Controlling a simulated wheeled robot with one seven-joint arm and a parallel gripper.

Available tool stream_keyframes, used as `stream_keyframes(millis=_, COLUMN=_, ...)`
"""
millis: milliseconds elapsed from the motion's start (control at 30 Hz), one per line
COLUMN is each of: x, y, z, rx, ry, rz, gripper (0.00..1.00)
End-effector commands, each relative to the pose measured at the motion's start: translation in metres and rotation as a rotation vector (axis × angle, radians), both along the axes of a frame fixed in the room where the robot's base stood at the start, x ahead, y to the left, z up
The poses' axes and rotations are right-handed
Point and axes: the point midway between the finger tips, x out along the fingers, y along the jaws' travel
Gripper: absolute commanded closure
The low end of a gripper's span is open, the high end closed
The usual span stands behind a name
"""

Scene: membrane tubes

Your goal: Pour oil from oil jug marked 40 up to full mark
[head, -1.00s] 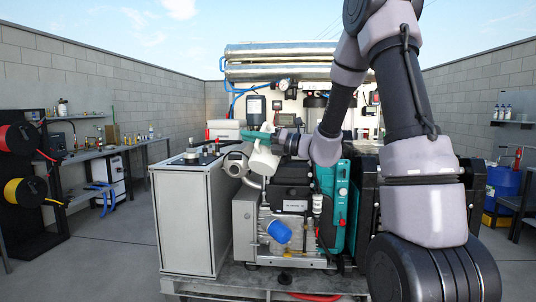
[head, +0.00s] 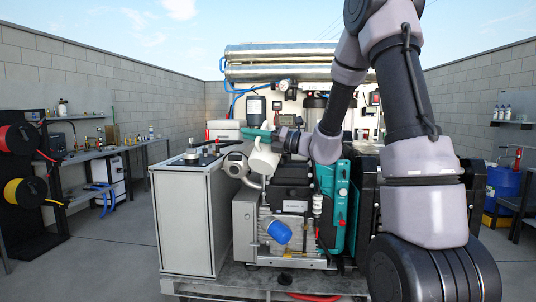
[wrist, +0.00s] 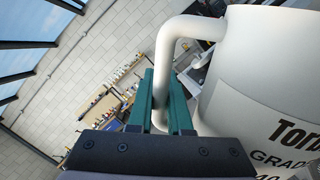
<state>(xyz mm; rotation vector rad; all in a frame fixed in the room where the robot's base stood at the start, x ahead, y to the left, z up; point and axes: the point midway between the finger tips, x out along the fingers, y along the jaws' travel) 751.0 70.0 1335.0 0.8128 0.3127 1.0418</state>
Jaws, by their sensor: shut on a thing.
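The white oil jug (head: 264,158) hangs above the machine, just left of its dark top, and looks tilted in the head view. My gripper (head: 258,135), with green fingers, is shut on the jug's handle. In the wrist view the fingers (wrist: 164,105) close around the white handle (wrist: 170,50). The jug body (wrist: 265,80) fills the right side there, with part of a label reading "Torb", "GRADE" and a cut-off "40". The jug's mouth, any flowing oil, the fill opening and the full mark cannot be made out.
The machine (head: 290,215) stands on a grey skid, with a blue-capped part (head: 279,232) at its front. A grey cabinet (head: 185,225) stands close left of the jug. A teal panel (head: 328,210) is right. Workbenches (head: 90,152) line the left wall.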

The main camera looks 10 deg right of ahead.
Motion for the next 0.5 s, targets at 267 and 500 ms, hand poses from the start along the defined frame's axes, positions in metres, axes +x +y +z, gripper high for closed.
stream_keyframes(millis=267, x=0.0003, y=-0.0001, z=0.0013, rx=0.001, ry=-0.002, rz=-0.001, gripper=1.00)
stream_keyframes(millis=500, x=0.0021, y=-0.0015, z=0.0063, rx=0.018, ry=0.021, rz=-0.001, gripper=1.00)
